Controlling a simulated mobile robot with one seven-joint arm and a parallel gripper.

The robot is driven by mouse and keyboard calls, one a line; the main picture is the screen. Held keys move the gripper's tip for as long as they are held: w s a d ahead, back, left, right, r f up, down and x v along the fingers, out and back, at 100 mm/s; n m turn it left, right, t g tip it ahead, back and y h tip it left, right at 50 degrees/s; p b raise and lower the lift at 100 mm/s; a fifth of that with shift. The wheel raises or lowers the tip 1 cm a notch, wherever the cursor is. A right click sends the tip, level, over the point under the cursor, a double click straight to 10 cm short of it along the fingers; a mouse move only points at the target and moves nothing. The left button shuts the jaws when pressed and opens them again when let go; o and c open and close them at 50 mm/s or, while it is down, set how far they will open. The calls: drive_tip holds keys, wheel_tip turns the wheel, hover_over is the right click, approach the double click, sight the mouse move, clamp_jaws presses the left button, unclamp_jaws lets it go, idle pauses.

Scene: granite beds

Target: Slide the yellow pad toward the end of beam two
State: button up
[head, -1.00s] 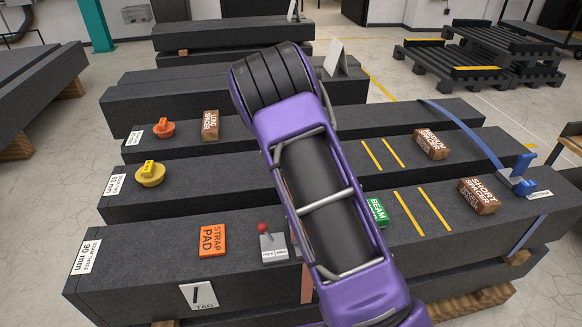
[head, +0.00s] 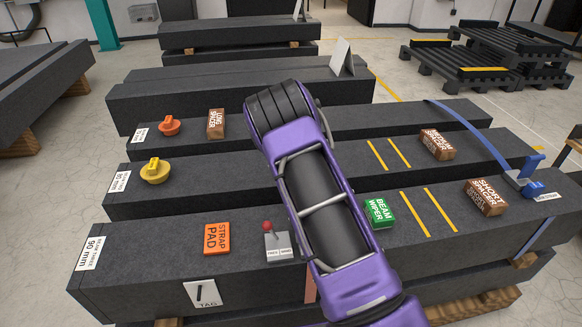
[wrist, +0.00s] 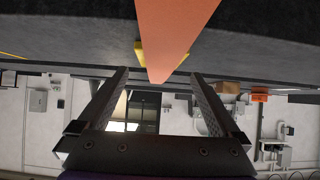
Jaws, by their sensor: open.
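The yellow pad (head: 155,171) is a round disc with a raised grip. It sits at the left end of the middle front beam (head: 225,167), beside a white 90 mm label (head: 119,181). My gripper (wrist: 158,75) shows in the wrist view with its two fingers apart and nothing between them. In the head view my purple arm hides it. Beyond the fingers, the wrist view shows a salmon wedge-shaped piece and a yellow patch (wrist: 143,55) partly behind it; I cannot tell whether that is the pad.
An orange knobbed disc (head: 169,125) and brown long spacer (head: 216,123) stand on the beam behind. The near beam holds an orange strap pad (head: 216,238), red-knobbed device (head: 278,244) and green beam wiper (head: 380,210).

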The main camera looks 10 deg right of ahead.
drive_tip(key=shift+x, duration=2.35)
drive_tip(key=shift+c, duration=0.2)
